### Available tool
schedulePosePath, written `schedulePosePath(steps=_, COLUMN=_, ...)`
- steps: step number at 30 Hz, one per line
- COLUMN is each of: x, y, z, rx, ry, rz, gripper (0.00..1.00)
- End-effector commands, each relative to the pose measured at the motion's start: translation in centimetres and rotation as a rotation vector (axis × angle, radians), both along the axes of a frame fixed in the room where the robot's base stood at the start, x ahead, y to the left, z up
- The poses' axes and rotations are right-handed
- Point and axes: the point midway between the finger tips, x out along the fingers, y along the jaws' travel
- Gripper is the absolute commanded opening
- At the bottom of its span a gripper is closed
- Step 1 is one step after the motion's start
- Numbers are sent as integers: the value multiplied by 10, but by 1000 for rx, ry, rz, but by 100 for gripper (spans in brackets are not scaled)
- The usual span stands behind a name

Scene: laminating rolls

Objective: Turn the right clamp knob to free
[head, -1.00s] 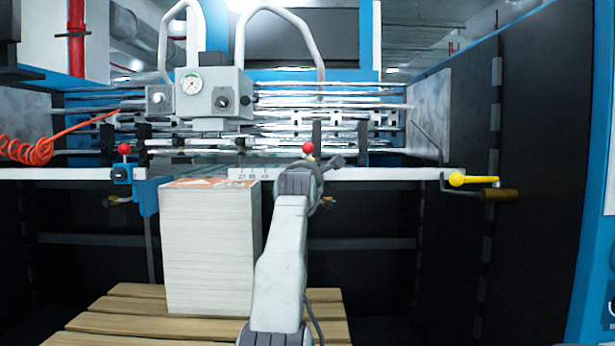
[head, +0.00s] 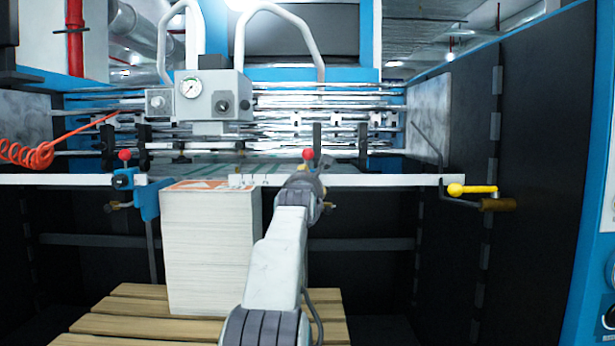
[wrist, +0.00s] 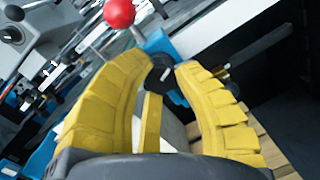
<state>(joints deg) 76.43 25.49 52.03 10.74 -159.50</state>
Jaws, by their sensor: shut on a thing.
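The right clamp shows in the head view mainly as its red ball (head: 308,154) above the white rail. My wrist hides most of the rest. In the wrist view its red ball (wrist: 119,13) is at the top, beside the blue clamp body (wrist: 160,42). The black clamp knob (wrist: 160,72) sits between the tips of my gripper's yellow fingers (wrist: 163,67), which are shut on it. The knob's turn position cannot be read.
The left clamp (head: 148,199) is on the rail (head: 390,181) at left. A paper stack (head: 207,250) on a wooden pallet (head: 110,318) stands left of my arm. A gauge box (head: 213,95) is above.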

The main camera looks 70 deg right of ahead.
Motion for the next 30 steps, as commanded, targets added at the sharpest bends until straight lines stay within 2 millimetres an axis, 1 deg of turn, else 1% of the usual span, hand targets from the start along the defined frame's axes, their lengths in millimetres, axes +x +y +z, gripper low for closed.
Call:
schedulePosePath(steps=1, x=1, y=1, z=6, rx=-14, ry=16, rz=1, gripper=0)
schedulePosePath(steps=9, x=1, y=1, z=5, rx=-40, ry=84, rz=-1, gripper=0)
schedulePosePath(steps=23, x=2, y=2, z=6, rx=-47, ry=93, rz=-1, gripper=0)
schedulePosePath(steps=24, x=2, y=2, z=6, rx=-47, ry=93, rz=-1, gripper=31)
schedulePosePath(steps=30, x=1, y=1, z=4, rx=-41, ry=94, rz=-1, gripper=49)
